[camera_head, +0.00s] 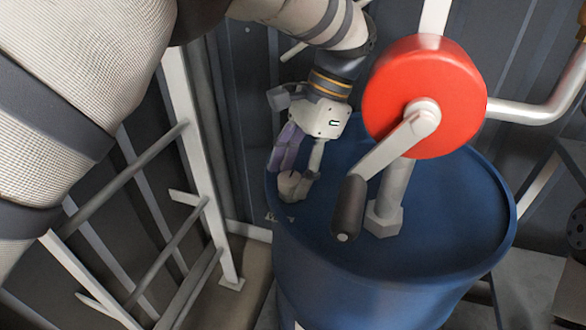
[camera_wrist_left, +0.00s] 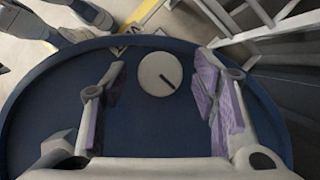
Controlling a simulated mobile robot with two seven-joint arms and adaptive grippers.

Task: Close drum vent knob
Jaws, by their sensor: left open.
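The drum vent knob (camera_head: 289,186) is a small pale round knob near the left rim of the blue drum's (camera_head: 455,215) lid. In the left wrist view the knob (camera_wrist_left: 158,72) is a light grey disc with a short dark line pointing to the lower right. My left gripper (camera_head: 298,171) is above the knob, pointing down. In the left wrist view its purple-padded fingers (camera_wrist_left: 162,88) are apart, one to each side of the knob, with visible gaps. Whether the fingertips reach down to knob height is unclear. My right gripper is not in view.
A red pump wheel (camera_head: 440,85) with a crank and black handle (camera_head: 348,208) stands on the drum, right of my gripper. A silver pipe (camera_head: 535,112) runs right. A pale ladder-like frame (camera_head: 190,165) stands at left. Dark corrugated walls are close behind.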

